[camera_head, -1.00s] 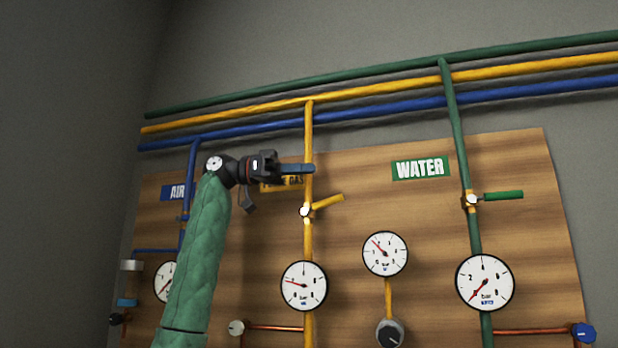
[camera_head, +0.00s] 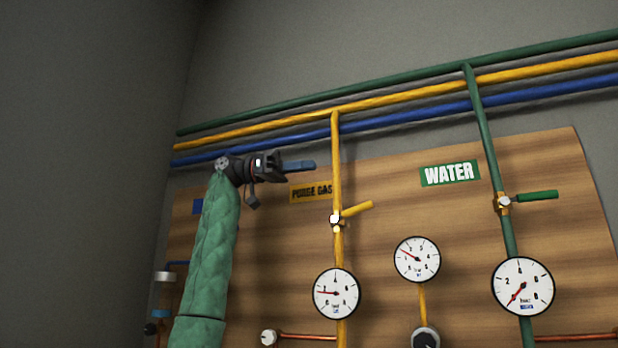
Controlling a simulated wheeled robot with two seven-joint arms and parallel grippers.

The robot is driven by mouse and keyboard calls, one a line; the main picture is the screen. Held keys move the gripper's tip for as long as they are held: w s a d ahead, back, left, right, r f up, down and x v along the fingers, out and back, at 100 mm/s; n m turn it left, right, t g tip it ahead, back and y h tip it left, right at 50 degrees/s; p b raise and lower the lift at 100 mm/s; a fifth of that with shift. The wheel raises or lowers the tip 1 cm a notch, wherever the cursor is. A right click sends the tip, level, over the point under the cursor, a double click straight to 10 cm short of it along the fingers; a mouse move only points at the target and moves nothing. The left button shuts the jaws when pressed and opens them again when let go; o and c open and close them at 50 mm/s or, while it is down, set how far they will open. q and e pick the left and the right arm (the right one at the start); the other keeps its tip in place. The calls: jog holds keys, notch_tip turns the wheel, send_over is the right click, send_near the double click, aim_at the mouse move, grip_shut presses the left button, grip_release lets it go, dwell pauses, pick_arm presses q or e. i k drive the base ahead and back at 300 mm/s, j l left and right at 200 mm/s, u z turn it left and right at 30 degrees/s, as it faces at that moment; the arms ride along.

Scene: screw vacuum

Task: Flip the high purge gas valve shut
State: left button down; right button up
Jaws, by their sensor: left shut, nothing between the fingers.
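The yellow purge gas valve handle (camera_head: 357,209) sticks out to the right and slightly up from its valve body (camera_head: 336,219) on the vertical yellow pipe. The yellow PURGE GAS label (camera_head: 311,192) is left of that pipe. My left gripper (camera_head: 314,165) is shut and empty. In the picture it is above the label, up and left of the valve handle, with its fingertips left of the yellow pipe and apart from the handle. My right gripper is not in view.
Gauges (camera_head: 336,293) sit on the wooden board (camera_head: 400,320). Green, yellow and blue pipes (camera_head: 400,112) run across above. My green-sleeved left arm covers much of the air section.

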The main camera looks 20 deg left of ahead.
aim_at(363, 207)
jog(key=k, duration=1)
